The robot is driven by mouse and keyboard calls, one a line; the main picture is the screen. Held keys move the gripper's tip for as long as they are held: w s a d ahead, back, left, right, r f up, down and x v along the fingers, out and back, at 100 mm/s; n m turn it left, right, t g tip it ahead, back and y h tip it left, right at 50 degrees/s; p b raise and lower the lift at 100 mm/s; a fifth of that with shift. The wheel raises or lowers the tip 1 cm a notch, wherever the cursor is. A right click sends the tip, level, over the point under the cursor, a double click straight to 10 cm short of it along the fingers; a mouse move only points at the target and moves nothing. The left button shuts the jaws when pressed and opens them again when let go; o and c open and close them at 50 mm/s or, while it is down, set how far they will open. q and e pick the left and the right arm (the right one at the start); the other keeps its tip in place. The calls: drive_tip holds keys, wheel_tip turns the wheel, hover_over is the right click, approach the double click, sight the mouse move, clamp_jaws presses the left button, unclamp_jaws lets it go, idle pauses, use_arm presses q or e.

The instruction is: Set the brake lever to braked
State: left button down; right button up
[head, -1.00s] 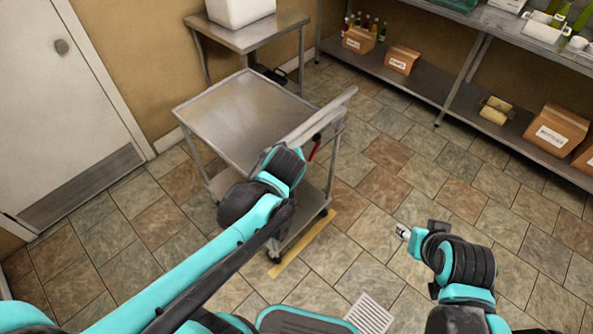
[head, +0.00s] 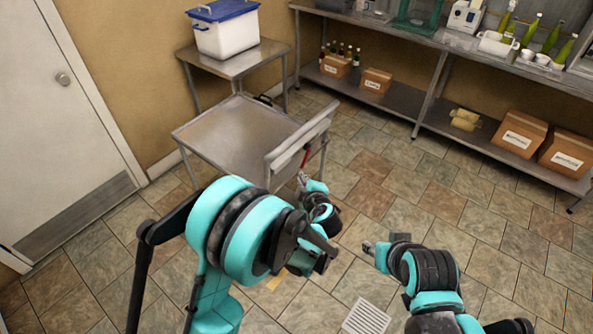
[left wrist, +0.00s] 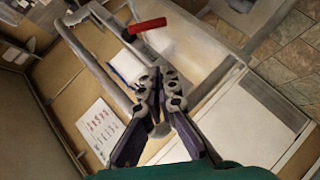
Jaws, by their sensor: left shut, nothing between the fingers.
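The red brake lever (head: 305,157) hangs below the push handle at the right end of the steel cart (head: 225,138). In the left wrist view, the red lever (left wrist: 147,24) lies beyond my fingertips. My left gripper (head: 303,179) is close below the lever in the head view. Its fingers are together and empty in the left wrist view (left wrist: 160,76), with a visible gap to the lever. My right gripper (head: 369,247) is low over the floor, away from the cart; its finger opening is unclear.
A white bucket with a blue lid (head: 226,33) stands on a steel table (head: 235,62) behind the cart. A long shelf (head: 400,108) with boxes and bottles runs along the back right. Tiled floor right of the cart is clear. A door (head: 60,130) is at left.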

use_arm(q)
drive_tip(key=shift+f, duration=0.15)
drive_tip(key=b, duration=0.3)
approach(303, 166)
drive_tip(key=w+a, duration=0.4)
drive_tip(key=shift+w+d+f+b, duration=0.2)
drive_tip(key=shift+w+d+f, duration=0.05)
drive_tip(key=shift+w, duration=0.15)
drive_tip(key=shift+w+d+f+b, duration=0.15)
drive_tip(key=shift+w+d+f, duration=0.15)
drive_tip(key=shift+w, duration=0.1)
drive_tip(key=shift+w+d+f, duration=0.2)
drive_tip(key=shift+w+d, duration=0.1)
drive_tip(key=shift+w, duration=0.15)
